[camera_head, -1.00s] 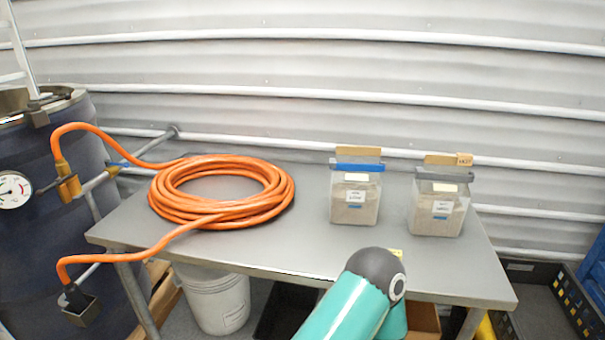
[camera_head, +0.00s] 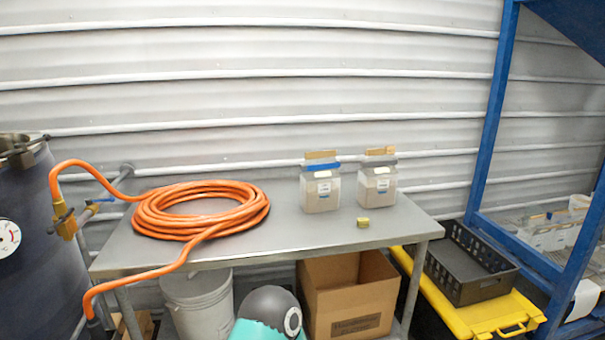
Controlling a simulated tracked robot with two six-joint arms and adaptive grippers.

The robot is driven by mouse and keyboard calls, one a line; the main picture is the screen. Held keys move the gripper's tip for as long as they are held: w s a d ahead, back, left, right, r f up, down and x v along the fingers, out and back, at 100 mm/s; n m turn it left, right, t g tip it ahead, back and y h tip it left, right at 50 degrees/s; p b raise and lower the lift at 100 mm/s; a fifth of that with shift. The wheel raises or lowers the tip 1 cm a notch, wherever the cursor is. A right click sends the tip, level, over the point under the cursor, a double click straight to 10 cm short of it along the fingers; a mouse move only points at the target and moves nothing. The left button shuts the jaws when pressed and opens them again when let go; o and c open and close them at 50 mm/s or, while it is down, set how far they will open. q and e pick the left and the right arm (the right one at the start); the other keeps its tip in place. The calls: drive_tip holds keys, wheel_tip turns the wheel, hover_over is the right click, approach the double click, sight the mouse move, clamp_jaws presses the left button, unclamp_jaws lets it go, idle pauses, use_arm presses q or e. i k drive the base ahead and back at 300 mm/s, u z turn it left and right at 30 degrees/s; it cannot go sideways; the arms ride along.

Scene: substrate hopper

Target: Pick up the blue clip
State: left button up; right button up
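The blue clip (camera_head: 325,166) lies across the top of the left clear container (camera_head: 320,192), which holds a grey-brown material and stands on the grey table (camera_head: 285,237). The folded tan top of the container sticks up above the clip. A second, similar container (camera_head: 377,187) stands to its right with a grey clip (camera_head: 379,162) across its top. Neither of my grippers is in view. Only a teal and grey part of my own arm shows at the bottom, in front of the table and well apart from the clip.
A coiled orange hose (camera_head: 200,228) covers the table's left part and runs to a dark drum (camera_head: 28,215). A small yellow object (camera_head: 363,222) lies near the table's front edge. A cardboard box (camera_head: 345,300) and white bucket (camera_head: 200,300) sit below. A blue frame (camera_head: 490,120) stands right.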

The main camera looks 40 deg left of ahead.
sight(302, 168)
drive_tip(key=u, duration=0.7)
drive_tip(key=i, duration=0.95)
